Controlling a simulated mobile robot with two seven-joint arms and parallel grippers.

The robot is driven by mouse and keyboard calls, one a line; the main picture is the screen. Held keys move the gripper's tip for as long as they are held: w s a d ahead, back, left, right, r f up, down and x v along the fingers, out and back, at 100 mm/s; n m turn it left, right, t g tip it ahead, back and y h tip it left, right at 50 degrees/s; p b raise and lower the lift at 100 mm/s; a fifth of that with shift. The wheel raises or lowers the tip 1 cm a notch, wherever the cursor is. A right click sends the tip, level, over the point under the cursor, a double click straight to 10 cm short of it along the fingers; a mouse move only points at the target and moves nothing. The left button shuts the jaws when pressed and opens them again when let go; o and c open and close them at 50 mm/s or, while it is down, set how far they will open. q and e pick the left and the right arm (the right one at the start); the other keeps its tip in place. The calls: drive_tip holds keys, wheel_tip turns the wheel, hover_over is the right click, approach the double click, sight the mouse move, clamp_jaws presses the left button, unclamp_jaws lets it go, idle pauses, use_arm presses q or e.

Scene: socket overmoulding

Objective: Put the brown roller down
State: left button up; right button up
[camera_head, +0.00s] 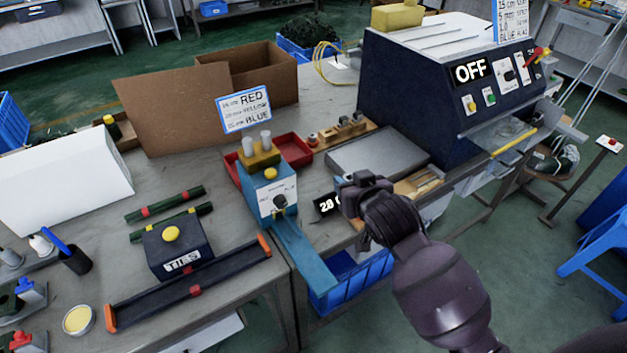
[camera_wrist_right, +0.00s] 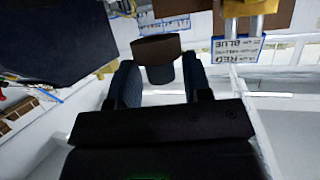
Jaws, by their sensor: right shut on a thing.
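My right gripper (camera_head: 362,185) is above the bench near the front of the grey plate. In the right wrist view its two dark fingers (camera_wrist_right: 158,78) are shut on a short round piece with a brown top, the brown roller (camera_wrist_right: 155,47). The roller's lower part is dark and sits between the fingertips. In the head view I cannot make out the roller at the gripper. My left gripper is not in view.
A grey flat plate (camera_head: 378,152) and a wooden rack (camera_head: 342,132) lie behind the gripper. A dark machine marked OFF (camera_head: 420,95) stands to the right. A blue press (camera_head: 270,195) stands to the left, with a red tray (camera_head: 296,150) behind it. A blue crate (camera_head: 352,283) sits below.

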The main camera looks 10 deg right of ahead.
drive_tip(key=w+a+r, duration=0.1)
drive_tip(key=w, duration=0.3)
drive_tip(key=b, duration=0.3)
hover_over(335, 232)
drive_tip(key=shift+n+y, duration=0.3)
wheel_tip(335, 232, down, 15)
drive_tip(key=shift+r, duration=0.2)
drive_tip(key=shift+w+f, duration=0.1)
drive_tip(key=shift+f, duration=0.5)
wheel_tip(335, 232, down, 3)
drive_tip(key=shift+f+b, duration=0.2)
drive_tip(key=shift+b, duration=0.45)
drive_tip(key=shift+f, duration=0.2)
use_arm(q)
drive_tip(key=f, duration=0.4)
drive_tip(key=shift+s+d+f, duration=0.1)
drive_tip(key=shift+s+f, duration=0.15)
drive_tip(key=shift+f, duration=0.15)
use_arm(e)
drive_tip(key=shift+r, duration=0.1)
